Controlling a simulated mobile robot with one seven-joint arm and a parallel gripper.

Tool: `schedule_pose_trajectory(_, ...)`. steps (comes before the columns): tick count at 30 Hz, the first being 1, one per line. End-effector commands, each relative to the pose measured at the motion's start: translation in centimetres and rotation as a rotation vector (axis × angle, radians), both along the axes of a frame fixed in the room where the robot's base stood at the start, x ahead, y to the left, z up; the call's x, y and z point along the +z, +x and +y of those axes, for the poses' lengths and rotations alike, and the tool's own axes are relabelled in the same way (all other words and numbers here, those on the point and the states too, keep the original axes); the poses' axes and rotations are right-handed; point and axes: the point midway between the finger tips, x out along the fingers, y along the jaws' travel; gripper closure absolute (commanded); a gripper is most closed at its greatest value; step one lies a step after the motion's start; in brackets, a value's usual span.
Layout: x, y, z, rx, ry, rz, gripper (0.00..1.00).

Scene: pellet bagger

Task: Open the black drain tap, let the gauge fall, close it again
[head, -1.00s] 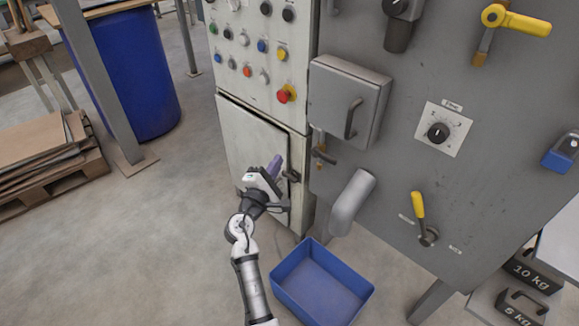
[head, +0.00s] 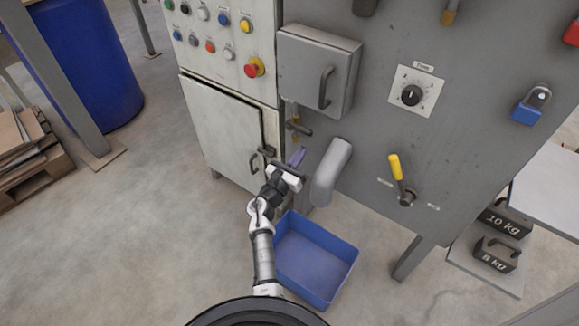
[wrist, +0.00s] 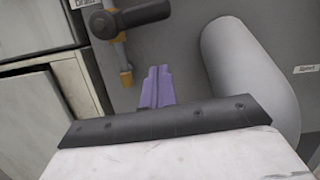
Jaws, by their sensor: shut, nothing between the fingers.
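The black drain tap (head: 300,128) sits on a brass pipe low on the grey panel, left of the grey spout. It shows larger at the top of the wrist view (wrist: 132,18), its black handle lying roughly across the pipe, under a partly cut-off "Drain" label (wrist: 88,3). My gripper (head: 298,157) is just below the tap in the head view. Its purple fingers (wrist: 158,84) are together and empty, pointing up toward the tap, with a visible gap to the handle. I see no gauge in either view.
The grey spout (head: 331,172) is close to the right of my gripper, also in the wrist view (wrist: 248,82). A blue bin (head: 318,262) stands on the floor below. A white cabinet (head: 222,125) is at the left, and a handled grey box (head: 318,72) is above.

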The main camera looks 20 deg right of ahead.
Motion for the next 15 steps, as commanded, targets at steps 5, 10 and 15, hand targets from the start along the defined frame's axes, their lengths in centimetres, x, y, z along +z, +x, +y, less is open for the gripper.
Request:
schedule_pose_trajectory(5, 2.9, 0.5, -0.2, 0.001, 0.001, -0.001, 1.00)
schedule_pose_trajectory(10, 4.0, 0.5, -0.1, 0.001, 0.001, -0.001, 1.00)
schedule_pose_trajectory(15, 4.1, 0.6, -0.1, 0.001, 0.001, -0.001, 1.00)
